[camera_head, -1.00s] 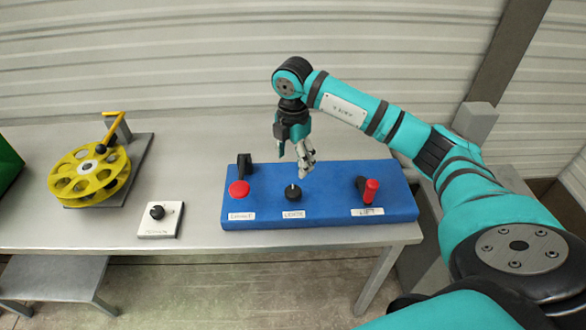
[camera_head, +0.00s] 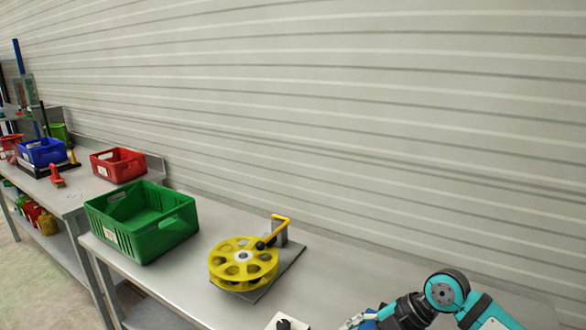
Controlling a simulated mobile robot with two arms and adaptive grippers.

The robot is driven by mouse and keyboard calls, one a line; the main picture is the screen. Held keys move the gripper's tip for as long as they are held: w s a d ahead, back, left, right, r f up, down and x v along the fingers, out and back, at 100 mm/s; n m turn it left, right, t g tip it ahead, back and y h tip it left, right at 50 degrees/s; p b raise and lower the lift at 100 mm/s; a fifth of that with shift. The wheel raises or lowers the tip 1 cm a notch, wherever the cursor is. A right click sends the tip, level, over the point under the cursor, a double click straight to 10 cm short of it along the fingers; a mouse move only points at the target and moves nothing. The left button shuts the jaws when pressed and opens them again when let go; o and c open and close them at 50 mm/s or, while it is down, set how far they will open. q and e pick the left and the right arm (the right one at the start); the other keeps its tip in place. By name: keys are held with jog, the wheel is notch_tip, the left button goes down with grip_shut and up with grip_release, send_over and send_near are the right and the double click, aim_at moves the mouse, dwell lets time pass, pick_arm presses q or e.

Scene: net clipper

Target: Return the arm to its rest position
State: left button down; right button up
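My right arm shows only at the bottom right corner of the head view, teal with black joints. Its gripper (camera_head: 358,320) is at the bottom edge, above the bench and to the right of a small white plate with a black knob (camera_head: 286,323). The fingers are small and partly cut off, so I cannot tell whether they are open or shut. The blue control box is almost wholly out of view, with only a blue sliver near the gripper. My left gripper is not in view.
A yellow reel with a crank (camera_head: 243,262) stands on the metal bench (camera_head: 190,285). An empty green crate (camera_head: 142,222) is to its left. Red (camera_head: 118,164) and blue (camera_head: 42,152) bins stand on a farther table. A ribbed wall (camera_head: 350,110) runs behind.

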jog(key=s+a+r+t+y, duration=0.2)
jog(key=a+r+t+y, duration=0.3)
jog(key=a+r+y, duration=0.7)
notch_tip(320, 180, up, 4)
jog(key=w+d+m+t+h, duration=0.2)
jog(key=d+m+t+h, duration=0.1)
jog(key=m+t, duration=0.55)
jog(key=d+f+m+t+h, duration=0.4)
jog(key=d+f+m+h, duration=0.4)
jog(key=d+m+h, duration=0.6)
jog(key=s+d+f+m+g+h, duration=0.15)
jog(key=s+f+g+h, duration=0.25)
jog(key=s+f+g, duration=0.45)
jog(key=s+f+n+g+y, duration=0.1)
jog(key=s+f+g, duration=0.4)
jog(key=s, duration=0.4)
jog(key=s+f+g+y, duration=0.1)
jog(key=s+f+g, duration=0.1)
jog(key=s+f, duration=0.6)
notch_tip(320, 180, down, 25)
jog(key=s+g, duration=0.1)
jog(key=s, duration=0.1)
jog(key=s+d+f+g, duration=0.1)
jog(key=s+d+f, duration=0.1)
jog(key=s+f, duration=1.4)
jog(key=shift+d+f+n, duration=0.2)
jog(key=shift+f+n, duration=0.05)
jog(key=shift+n, duration=0.05)
